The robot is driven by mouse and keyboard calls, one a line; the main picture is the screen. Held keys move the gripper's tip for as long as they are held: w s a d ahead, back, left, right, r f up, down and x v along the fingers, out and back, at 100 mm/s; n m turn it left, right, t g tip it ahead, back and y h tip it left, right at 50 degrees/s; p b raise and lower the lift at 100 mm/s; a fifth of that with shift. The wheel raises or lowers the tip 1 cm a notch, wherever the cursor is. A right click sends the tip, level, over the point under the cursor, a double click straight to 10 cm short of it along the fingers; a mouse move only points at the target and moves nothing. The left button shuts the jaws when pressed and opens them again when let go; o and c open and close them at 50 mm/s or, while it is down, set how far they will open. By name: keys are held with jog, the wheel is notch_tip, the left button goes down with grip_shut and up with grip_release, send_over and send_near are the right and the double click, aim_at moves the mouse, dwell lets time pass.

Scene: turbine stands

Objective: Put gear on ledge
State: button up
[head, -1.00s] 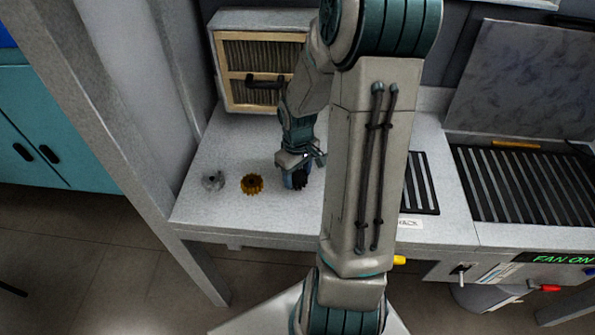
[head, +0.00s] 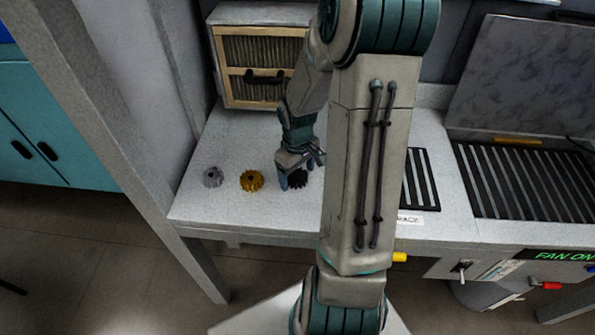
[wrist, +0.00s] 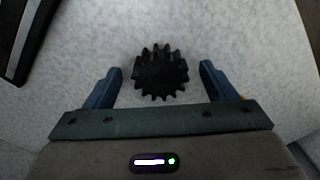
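A black gear (wrist: 160,73) lies on the pale worktop (head: 235,208), and it also shows in the head view (head: 298,179) by my fingertips. My gripper (wrist: 160,86) is open, with one blue finger on each side of the black gear and a gap on both sides. A brass-coloured gear (head: 251,180) and a grey gear (head: 212,176) lie in a row to the left of it in the head view. I cannot tell which part of the scene is the ledge.
A wood-framed filter box (head: 262,68) with a dark handle stands at the back. Black slotted grilles (head: 520,185) lie to the right, with a tilted grey panel (head: 525,85) behind. A grey post (head: 120,130) rises at the left. The worktop's front left is clear.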

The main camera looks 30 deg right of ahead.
jog(key=shift+o, duration=0.8)
notch_tip(320, 180, up, 7)
jog(key=p, duration=0.6)
jog(key=shift+r, duration=0.3)
notch_tip(320, 180, up, 12)
jog(key=m+t+h, duration=0.1)
jog(key=t, duration=0.1)
send_over(297, 176)
jog(key=s+a, duration=0.4)
jog(key=a, duration=0.2)
jog(key=s+a+r+m+t+y, duration=0.1)
jog(key=s+a+r+m, duration=0.1)
jog(key=s+a+r, duration=0.3)
jog(key=s+r, duration=0.2)
jog(key=s, duration=0.1)
jog(key=shift+s+a+t, duration=0.15)
jog(key=shift+a+t, duration=0.25)
